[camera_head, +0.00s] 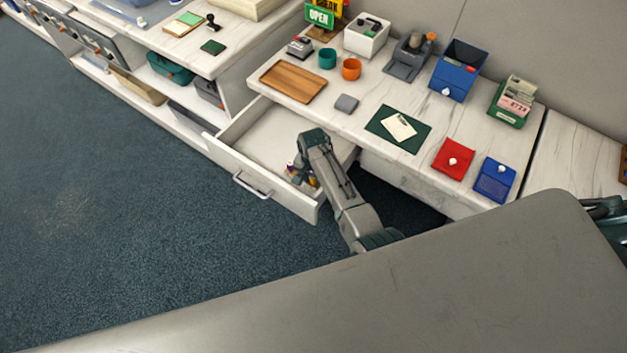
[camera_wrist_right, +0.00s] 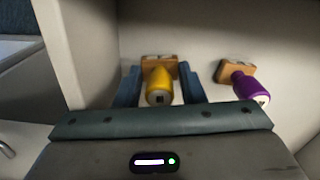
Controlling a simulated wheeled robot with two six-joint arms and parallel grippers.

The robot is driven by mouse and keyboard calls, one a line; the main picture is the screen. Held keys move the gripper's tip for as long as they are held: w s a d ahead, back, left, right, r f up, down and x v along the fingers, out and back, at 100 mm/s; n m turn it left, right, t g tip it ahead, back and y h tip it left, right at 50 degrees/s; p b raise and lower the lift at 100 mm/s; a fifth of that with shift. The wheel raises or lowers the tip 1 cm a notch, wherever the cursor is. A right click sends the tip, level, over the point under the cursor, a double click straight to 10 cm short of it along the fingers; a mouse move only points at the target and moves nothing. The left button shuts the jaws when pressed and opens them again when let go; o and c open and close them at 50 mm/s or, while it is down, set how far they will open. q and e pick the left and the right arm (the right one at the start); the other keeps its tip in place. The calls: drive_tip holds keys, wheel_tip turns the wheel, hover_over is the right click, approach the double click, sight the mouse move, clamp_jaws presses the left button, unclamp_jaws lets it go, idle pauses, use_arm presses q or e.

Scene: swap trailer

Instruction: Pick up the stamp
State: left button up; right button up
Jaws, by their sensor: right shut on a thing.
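In the right wrist view, a stamp with a yellow handle and wooden base (camera_wrist_right: 158,88) sits between the two blue-grey fingers of my right gripper (camera_wrist_right: 161,88), which is shut on it. A second stamp with a purple handle and wooden base (camera_wrist_right: 248,84) lies just to the right, outside the fingers. In the head view my right gripper (camera_head: 306,178) reaches down into the open white drawer (camera_head: 262,142), and it hides most of both stamps. My left gripper is not in view.
The drawer's walls and front handle (camera_head: 252,186) are close around the gripper. Open carpet lies to the left.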

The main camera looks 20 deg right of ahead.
drive_tip(key=shift+r, duration=0.1)
wheel_tip(320, 180, up, 10)
drive_tip(key=shift+f, duration=0.1)
idle(0.5)
drive_tip(key=o, duration=0.4)
drive_tip(key=shift+c, duration=1.2)
